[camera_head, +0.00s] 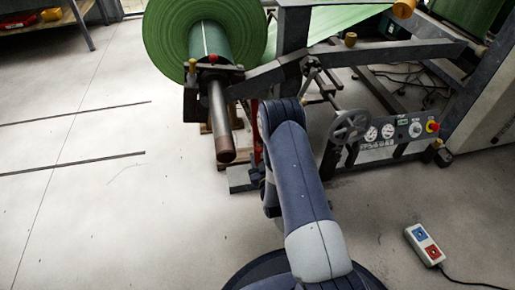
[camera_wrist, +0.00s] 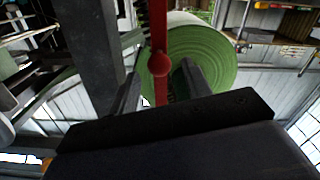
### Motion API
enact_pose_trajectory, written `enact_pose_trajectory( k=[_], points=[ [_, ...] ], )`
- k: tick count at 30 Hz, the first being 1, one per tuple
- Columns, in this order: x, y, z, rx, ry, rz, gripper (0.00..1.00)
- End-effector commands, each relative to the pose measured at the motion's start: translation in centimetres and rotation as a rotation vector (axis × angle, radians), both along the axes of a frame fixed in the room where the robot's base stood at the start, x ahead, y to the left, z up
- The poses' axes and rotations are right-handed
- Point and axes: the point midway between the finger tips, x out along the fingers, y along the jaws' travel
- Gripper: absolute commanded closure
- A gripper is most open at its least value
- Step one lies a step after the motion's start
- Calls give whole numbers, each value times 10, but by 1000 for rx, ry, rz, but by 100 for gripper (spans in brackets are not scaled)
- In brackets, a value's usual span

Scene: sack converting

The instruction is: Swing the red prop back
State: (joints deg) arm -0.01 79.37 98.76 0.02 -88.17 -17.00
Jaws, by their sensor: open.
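The red prop (camera_wrist: 160,38) is an upright red bar with a round red knob in the wrist view. It runs between the two dark fingers of my gripper (camera_wrist: 161,72), which are open on either side of it, with gaps visible at both sides. The prop's lower end is hidden behind the gripper body. In the head view a narrow strip of the red prop (camera_head: 256,141) shows just left of my arm.
A large green roll (camera_head: 163,40) sits on a shaft (camera_head: 220,120) that sticks out towards me. A grey handwheel (camera_head: 350,126) and a control panel (camera_head: 400,131) stand right of my arm. A pendant (camera_head: 424,244) lies on the floor. Floor at left is clear.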

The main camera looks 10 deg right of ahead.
Motion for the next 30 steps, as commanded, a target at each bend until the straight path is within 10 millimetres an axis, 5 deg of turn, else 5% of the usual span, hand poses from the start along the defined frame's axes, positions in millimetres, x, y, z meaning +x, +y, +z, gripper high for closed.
enact_pose_trajectory(
  k=[9, 21, 30],
  points=[
    [47, 0, -1, 0, -1, 0, 54],
    [54, 0, 0, 0, 1, 1, 54],
    [54, 0, 0, 0, 1, 1, 79]
  ],
)
